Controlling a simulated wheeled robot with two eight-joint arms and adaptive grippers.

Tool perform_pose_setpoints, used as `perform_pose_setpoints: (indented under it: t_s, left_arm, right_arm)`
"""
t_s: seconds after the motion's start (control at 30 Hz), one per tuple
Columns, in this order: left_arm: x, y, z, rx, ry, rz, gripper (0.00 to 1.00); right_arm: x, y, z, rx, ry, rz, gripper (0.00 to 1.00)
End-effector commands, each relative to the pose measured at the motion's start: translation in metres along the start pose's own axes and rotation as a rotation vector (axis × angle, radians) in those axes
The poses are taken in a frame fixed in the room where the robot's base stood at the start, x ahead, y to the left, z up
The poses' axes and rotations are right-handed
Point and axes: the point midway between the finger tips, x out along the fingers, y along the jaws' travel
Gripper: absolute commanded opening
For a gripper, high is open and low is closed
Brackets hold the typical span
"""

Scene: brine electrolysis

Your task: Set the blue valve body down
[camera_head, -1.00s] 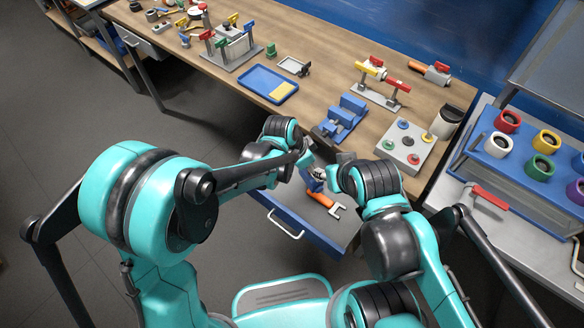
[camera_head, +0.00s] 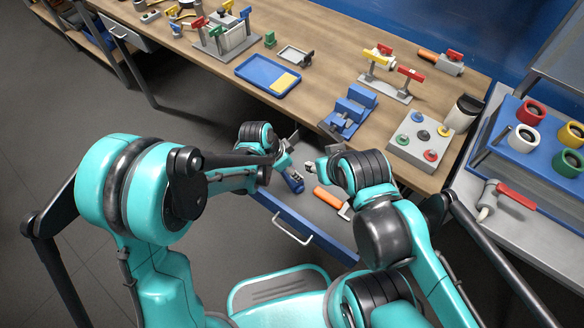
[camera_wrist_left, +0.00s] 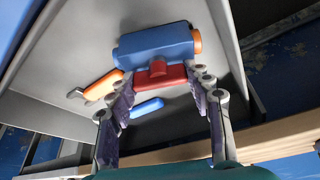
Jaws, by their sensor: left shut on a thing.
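The blue valve body (camera_wrist_left: 155,46) has a red handle (camera_wrist_left: 160,77) and an orange end. In the left wrist view the fingers of my left gripper (camera_wrist_left: 164,84) are shut on it at the red handle. In the head view the blue valve body (camera_head: 293,181) hangs below my left gripper (camera_head: 283,160), over the open drawer (camera_head: 300,226). Whether it touches the drawer floor cannot be told. My right gripper (camera_head: 312,166) is to the right, apart from the valve; its fingers are too small to read.
In the drawer lies an orange-handled tool (camera_head: 328,197), also in the left wrist view (camera_wrist_left: 104,84), near a small blue piece (camera_wrist_left: 147,107). The workbench above holds a blue tray (camera_head: 266,82), a blue vise-like fixture (camera_head: 350,110) and a grey button box (camera_head: 420,138).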

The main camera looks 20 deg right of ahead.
Motion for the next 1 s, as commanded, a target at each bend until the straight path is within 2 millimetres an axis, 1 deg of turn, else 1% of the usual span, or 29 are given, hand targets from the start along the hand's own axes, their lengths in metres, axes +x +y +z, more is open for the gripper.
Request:
perform_pose_setpoints:
  t_s: [0.13, 0.17, 0.2, 0.23, 0.5, 0.63, 0.77, 1.0]
  left_arm:
    - [0.004, 0.000, 0.002, 0.000, 0.000, 0.000, 0.00]
    - [0.003, 0.000, 0.001, 0.000, 0.000, 0.000, 0.58]
    - [0.003, 0.000, 0.001, 0.000, 0.000, 0.000, 0.69]
    - [0.003, 0.000, 0.001, 0.000, 0.000, 0.000, 0.71]
    - [0.002, 0.000, 0.001, 0.000, 0.000, 0.000, 0.71]
    - [-0.004, 0.000, -0.001, -0.001, 0.000, 0.000, 0.71]
    - [-0.027, 0.000, -0.002, -0.002, 0.001, -0.001, 0.71]
    - [-0.082, 0.000, -0.002, -0.002, 0.001, -0.001, 0.71]
  right_arm:
    - [0.004, 0.000, 0.003, 0.000, 0.000, 0.000, 0.40]
    - [0.003, 0.000, 0.002, 0.000, 0.000, 0.000, 0.40]
    - [0.003, 0.000, 0.002, 0.000, 0.000, 0.000, 0.40]
    - [0.002, 0.000, 0.002, 0.000, 0.000, 0.000, 0.40]
    - [0.002, 0.000, 0.002, 0.000, 0.000, 0.000, 0.40]
    - [-0.002, 0.000, -0.002, 0.000, 0.000, 0.000, 0.40]
    - [-0.010, 0.000, -0.007, 0.000, 0.000, 0.000, 0.40]
    - [-0.027, 0.000, -0.020, 0.000, 0.000, 0.000, 0.40]
